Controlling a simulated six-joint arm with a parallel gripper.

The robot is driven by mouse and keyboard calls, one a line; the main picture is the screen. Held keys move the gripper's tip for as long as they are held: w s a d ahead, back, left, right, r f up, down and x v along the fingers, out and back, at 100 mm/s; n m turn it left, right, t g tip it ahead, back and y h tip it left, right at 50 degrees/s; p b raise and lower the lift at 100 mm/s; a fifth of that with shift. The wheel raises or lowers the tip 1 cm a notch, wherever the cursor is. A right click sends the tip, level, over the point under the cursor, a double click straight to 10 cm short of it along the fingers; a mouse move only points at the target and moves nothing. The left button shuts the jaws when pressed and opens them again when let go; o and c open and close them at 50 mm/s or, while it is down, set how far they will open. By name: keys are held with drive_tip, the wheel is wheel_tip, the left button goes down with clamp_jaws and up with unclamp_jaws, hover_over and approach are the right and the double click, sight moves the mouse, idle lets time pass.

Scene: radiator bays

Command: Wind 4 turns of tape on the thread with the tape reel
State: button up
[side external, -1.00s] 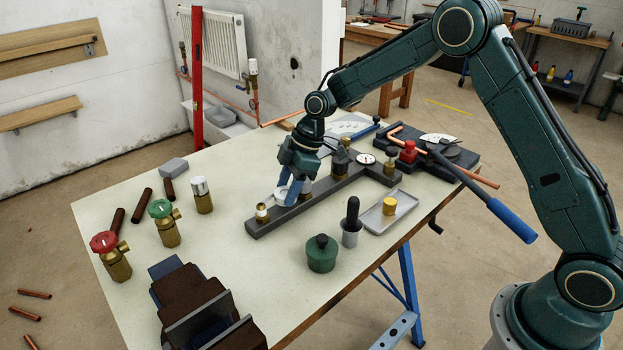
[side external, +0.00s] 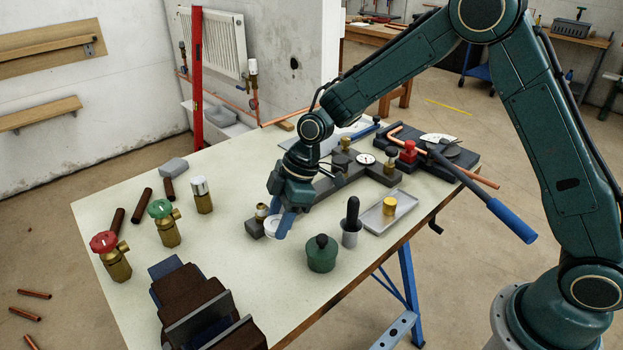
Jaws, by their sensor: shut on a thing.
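My gripper (side external: 279,226) has blue fingers and is shut on the white tape reel (side external: 271,227). The reel is partly hidden by the fingers. The gripper and reel are at the front-left end of the dark grey bar (side external: 322,188), close beside a brass fitting with a white band (side external: 262,212), which may be the thread. The fitting stands upright on the bar's end block. I cannot tell whether the reel touches it, and no wound tape can be made out.
A green pot (side external: 321,254), a grey cup with a black handle (side external: 351,222) and a grey tray (side external: 388,214) stand to the right. Valves with red (side external: 104,242) and green (side external: 160,209) handwheels stand left. A dark vise (side external: 195,305) is at the front. Table between is clear.

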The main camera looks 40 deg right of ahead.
sight(265, 226)
drive_tip(key=a, duration=0.1)
drive_tip(key=w+a, duration=0.1)
drive_tip(key=a, duration=0.1)
drive_tip(key=w+a, duration=0.2)
drive_tip(key=w, duration=0.2)
drive_tip(key=shift+w+a, duration=0.35)
drive_tip(key=shift+a, duration=0.05)
drive_tip(key=w, duration=0.1)
drive_tip(key=w+d, duration=0.1)
drive_tip(key=w, duration=0.3)
drive_tip(key=shift+w+d, duration=0.15)
drive_tip(key=shift+d, duration=0.1)
drive_tip(key=shift+w+d+r, duration=0.1)
drive_tip(key=shift+w+d, duration=0.05)
drive_tip(key=shift+w, duration=0.15)
wheel_tip(265, 226, up, 8)
drive_tip(key=shift+r, duration=0.15)
drive_tip(key=shift+s, duration=0.1)
